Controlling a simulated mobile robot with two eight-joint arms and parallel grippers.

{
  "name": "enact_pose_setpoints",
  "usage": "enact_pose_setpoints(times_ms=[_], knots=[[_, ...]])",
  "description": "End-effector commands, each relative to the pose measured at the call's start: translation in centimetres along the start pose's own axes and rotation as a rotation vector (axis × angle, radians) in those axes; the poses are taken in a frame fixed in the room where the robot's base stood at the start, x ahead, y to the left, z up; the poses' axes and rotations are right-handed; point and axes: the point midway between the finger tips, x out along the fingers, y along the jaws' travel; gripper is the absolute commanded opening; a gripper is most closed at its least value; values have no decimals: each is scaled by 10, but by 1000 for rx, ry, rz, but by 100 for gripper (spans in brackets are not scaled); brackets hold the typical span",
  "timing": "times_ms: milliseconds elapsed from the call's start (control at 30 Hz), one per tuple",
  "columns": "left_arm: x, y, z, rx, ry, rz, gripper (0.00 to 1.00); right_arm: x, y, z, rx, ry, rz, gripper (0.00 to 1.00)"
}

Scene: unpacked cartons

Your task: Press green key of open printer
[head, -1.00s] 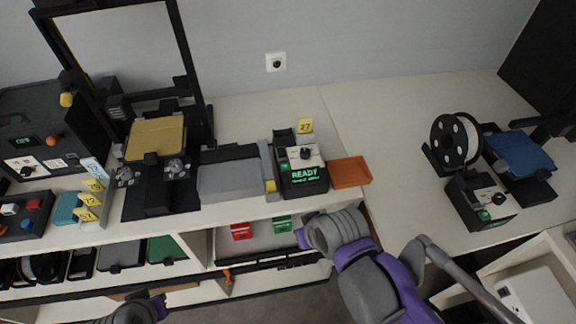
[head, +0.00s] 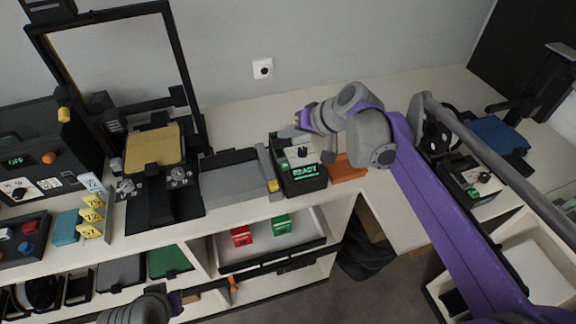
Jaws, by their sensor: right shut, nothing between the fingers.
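An open-frame printer with a yellow bed (head: 153,149) stands at the left on the bench. A black control box (head: 303,184) with a pale panel, a dark knob and a lit green READY display stands right of the grey block. My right gripper (head: 284,131) is shut and empty, just above the back of this box. I cannot make out a green key on the box's panel; part of its top is behind the gripper. A second control box (head: 480,187) with a small green spot stands at the right, partly behind my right arm. My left gripper (head: 180,299) is low at the bottom edge, its fingers unclear.
A grey block (head: 228,180) stands left of the READY box, an orange tray (head: 346,172) right of it, partly covered by my arm. A printer with a blue bed (head: 497,134) is at the right. Below is an open drawer with red (head: 241,236) and green (head: 281,224) items.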

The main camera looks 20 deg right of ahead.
Motion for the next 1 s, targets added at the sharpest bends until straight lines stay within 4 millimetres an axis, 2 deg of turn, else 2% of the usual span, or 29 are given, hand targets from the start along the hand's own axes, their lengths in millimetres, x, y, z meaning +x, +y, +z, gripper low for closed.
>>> enact_pose_setpoints(times_ms=[367, 800, 1000], knots=[[5, 0, 5, 0, -4, 0, 0, 6, 4, 6, 0, -2, 1, 0], [43, 0, 38, 0, -27, 0, 0, 45, 33, 34, -1, -2, 2, 0], [52, 0, 45, 0, -32, 0, 0, 59, 43, 44, -1, -2, 2, 0]])
